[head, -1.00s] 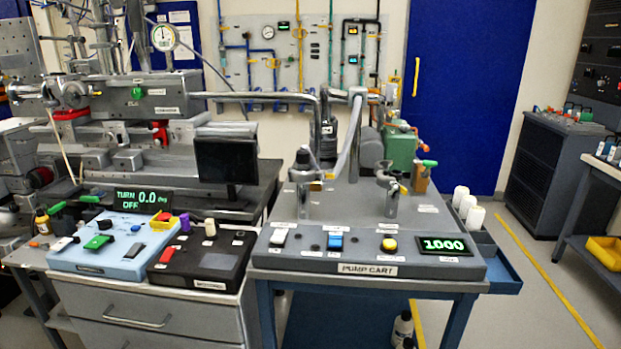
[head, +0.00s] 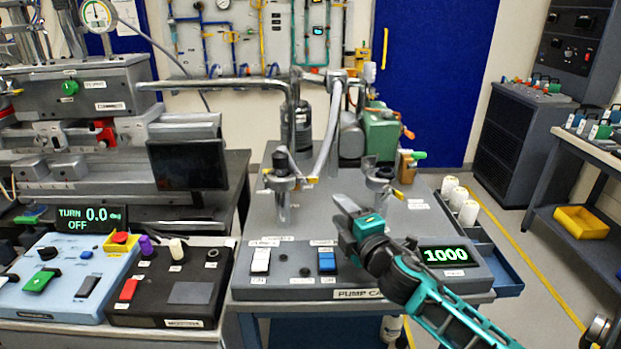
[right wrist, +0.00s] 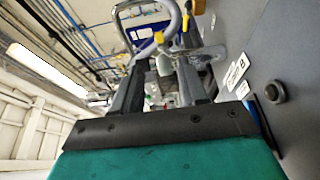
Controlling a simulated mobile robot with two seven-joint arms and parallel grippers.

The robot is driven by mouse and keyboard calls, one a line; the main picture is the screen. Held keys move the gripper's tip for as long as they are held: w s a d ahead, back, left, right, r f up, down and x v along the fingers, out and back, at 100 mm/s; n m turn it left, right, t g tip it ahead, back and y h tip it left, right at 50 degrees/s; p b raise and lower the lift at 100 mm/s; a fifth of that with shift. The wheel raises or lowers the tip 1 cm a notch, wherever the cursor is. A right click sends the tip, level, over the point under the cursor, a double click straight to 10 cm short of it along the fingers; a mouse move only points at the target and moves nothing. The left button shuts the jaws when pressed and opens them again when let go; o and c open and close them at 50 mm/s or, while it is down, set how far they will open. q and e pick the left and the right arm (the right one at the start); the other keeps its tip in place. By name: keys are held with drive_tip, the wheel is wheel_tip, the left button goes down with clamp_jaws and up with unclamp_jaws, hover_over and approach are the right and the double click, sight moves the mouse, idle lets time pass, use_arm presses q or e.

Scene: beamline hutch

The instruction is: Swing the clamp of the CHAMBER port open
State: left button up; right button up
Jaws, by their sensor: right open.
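Two upright metal ports stand on the pump cart (head: 225,280), each with a yellow clamp lever. The left port (head: 283,205) has a black top, and its yellow lever (head: 312,180) points right. The right port (head: 378,205) has its yellow lever (head: 397,194) at its right side. Their small labels are too blurred to tell which is CHAMBER. My right gripper (head: 346,214) is open and empty over the front of the cart, nearer than both ports and apart from them. In the right wrist view, yellow parts (right wrist: 158,38) show beyond its spread fingers (right wrist: 162,78). My left gripper is out of view.
A metal pipe (head: 215,83) and a pale hose (head: 328,130) run above the cart. A green pump (head: 381,132) stands behind the ports. Switches (head: 260,260) and a display reading 1000 (head: 445,255) line the front. A monitor (head: 187,164) stands left.

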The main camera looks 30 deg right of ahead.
sight(314, 181)
drive_tip(key=shift+w+d+r, duration=0.1)
drive_tip(key=shift+w+r, duration=0.05)
drive_tip(key=shift+w, duration=0.45)
drive_tip(key=w, duration=0.3)
drive_tip(key=w+d, duration=0.1)
drive_tip(key=w, duration=0.7)
drive_tip(key=shift+d, duration=0.35)
clamp_jaws()
